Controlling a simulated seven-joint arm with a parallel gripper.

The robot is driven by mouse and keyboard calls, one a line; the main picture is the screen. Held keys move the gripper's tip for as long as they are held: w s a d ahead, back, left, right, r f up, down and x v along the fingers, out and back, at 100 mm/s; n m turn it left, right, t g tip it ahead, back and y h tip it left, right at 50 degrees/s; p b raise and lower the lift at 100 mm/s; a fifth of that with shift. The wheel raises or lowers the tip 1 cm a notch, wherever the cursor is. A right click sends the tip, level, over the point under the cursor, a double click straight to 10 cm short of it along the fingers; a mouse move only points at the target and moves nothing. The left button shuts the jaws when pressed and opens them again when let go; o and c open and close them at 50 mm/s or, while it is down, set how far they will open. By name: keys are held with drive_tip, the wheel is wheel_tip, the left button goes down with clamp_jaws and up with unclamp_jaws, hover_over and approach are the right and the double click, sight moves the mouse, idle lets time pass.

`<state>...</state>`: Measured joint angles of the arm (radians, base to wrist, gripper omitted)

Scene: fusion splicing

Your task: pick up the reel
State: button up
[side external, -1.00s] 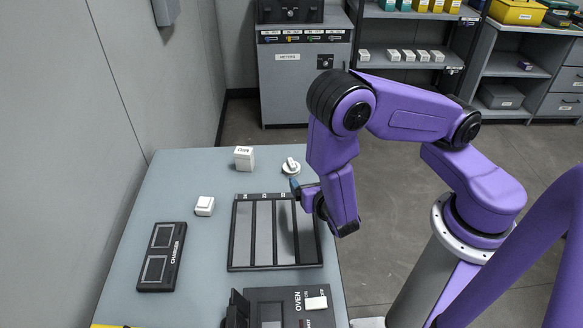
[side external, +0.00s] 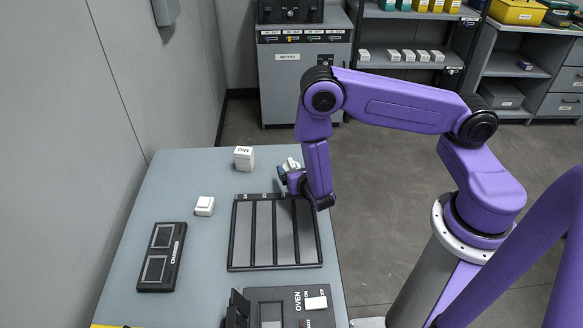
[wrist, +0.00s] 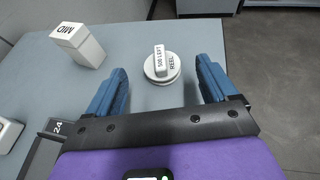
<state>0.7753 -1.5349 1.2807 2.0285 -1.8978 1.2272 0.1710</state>
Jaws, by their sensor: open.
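A white box marked "MID" (wrist: 78,44) stands left of the reel. A smaller white block (side external: 204,206) lies further left. A dark slotted tray (side external: 275,232) lies just in front, with a charger (side external: 162,256) to its left and an oven (side external: 290,305) nearer the camera.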

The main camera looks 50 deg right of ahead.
sight(292, 164)
drive_tip(key=shift+x, duration=2.65)
drive_tip(key=shift+f, duration=0.1)
drive_tip(key=shift+c, duration=0.3)
drive_tip(key=c, duration=1.1)
drive_tip(key=shift+a+r, duration=0.1)
drive_tip(key=shift+r, duration=0.65)
drive_tip(key=s+r, duration=0.3)
drive_tip(key=s, duration=0.1)
drive_tip(key=s+r, duration=0.4)
drive_tip(key=s, duration=0.1)
drive_tip(key=s+r, duration=0.4)
drive_tip(key=s, duration=0.1)
drive_tip(key=shift+a+r, duration=0.25)
drive_tip(key=shift+a, duration=0.1)
